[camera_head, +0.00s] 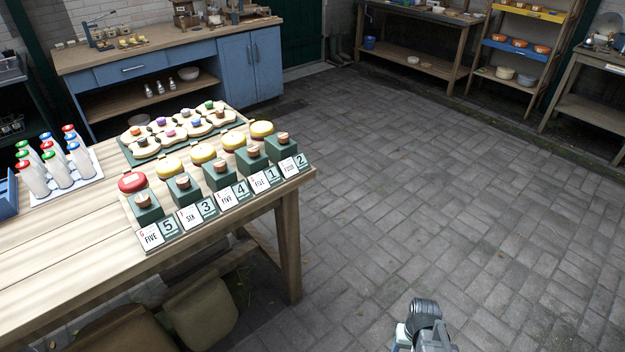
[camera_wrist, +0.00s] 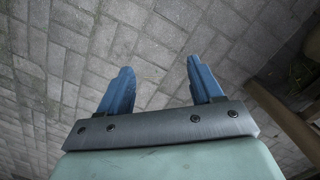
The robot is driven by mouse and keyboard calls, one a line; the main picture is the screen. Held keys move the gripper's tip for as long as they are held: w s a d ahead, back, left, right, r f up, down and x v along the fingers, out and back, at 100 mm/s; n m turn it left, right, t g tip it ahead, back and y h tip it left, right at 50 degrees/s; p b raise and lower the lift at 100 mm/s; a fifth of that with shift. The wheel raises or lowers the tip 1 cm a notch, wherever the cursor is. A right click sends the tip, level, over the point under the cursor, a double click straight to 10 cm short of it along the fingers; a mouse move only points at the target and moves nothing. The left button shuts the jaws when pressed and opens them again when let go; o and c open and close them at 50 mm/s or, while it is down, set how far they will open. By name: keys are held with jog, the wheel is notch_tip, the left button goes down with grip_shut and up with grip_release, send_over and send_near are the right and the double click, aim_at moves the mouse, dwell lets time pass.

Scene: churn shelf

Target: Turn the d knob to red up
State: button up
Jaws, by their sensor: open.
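A row of green blocks with round wooden knobs stands along the near right edge of the wooden table (camera_head: 60,260). The knobs are the leftmost (camera_head: 143,201), second (camera_head: 182,180), middle (camera_head: 220,166), fourth (camera_head: 252,151) and rightmost (camera_head: 283,138). The letters on their cards are too small to read, so I cannot tell which is d. Behind the knobs are round domes: the leftmost dome (camera_head: 132,182) is red, the others yellow. My gripper (camera_wrist: 160,70) is open and empty above the paving in the wrist view, well away from the knobs. Part of my arm shows at the lower right of the head view.
White bottles (camera_head: 57,165) with coloured caps stand on a tray at the table's left. A green board (camera_head: 128,152) with coloured pegs lies behind the domes. A stool (camera_head: 200,312) is under the table. Open paving (camera_head: 430,190) lies right of the table.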

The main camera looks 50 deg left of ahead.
jog(key=w+a+r+n+t+y, duration=0.1)
jog(key=a+r, duration=0.4)
jog(key=a, duration=0.5)
jog(key=w+a+r+n+t+y, duration=0.15)
jog(key=a+r, duration=0.35)
jog(key=a, duration=0.5)
notch_tip(320, 180, up, 47)
jog(key=m+g, duration=0.2)
jog(key=m, duration=0.6)
send_over(253, 148)
jog(key=shift+m+t+h, duration=0.25)
jog(key=shift+h, duration=0.2)
notch_tip(253, 148, down, 14)
jog(key=shift+r, duration=0.25)
jog(key=shift+c, duration=0.3)
